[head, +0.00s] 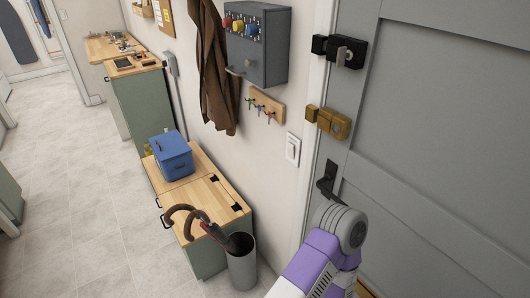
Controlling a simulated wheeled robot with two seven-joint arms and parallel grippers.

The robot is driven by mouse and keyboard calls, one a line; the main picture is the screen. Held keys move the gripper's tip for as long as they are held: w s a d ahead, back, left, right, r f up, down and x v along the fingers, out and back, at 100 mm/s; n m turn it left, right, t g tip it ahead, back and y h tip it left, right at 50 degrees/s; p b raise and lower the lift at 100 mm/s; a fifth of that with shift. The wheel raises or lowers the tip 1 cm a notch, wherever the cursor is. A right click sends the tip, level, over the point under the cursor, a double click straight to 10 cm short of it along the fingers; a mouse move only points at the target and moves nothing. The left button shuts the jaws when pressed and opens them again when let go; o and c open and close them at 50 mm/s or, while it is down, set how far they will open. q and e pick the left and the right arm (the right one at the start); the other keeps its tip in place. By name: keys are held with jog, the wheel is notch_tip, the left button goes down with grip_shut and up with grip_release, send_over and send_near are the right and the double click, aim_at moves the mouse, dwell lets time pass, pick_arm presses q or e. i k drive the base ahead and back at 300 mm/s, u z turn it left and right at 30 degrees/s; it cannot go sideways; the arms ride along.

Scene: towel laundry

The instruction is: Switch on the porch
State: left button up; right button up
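A white wall switch plate (292,149) is on the cream wall, just left of the door frame and right of the small key rack. I cannot tell from here whether its rocker is on or off. No porch or lamp shows in the head view. A purple and grey link of my arm comes in from the bottom, right of the switch and in front of the door. Neither gripper shows.
A grey door (450,130) with a black latch (340,50), brass lock (333,122) and black handle (326,178) fills the right. A grey key cabinet (258,45), brown coat (213,65) and hook rack (265,105) hang left. Below stand a bench (205,192) and umbrella bin (242,265).

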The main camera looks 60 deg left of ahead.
aim_at(290, 147)
jog(key=u, duration=3.2)
jog(key=i, duration=0.9)
jog(key=z, duration=1.8)
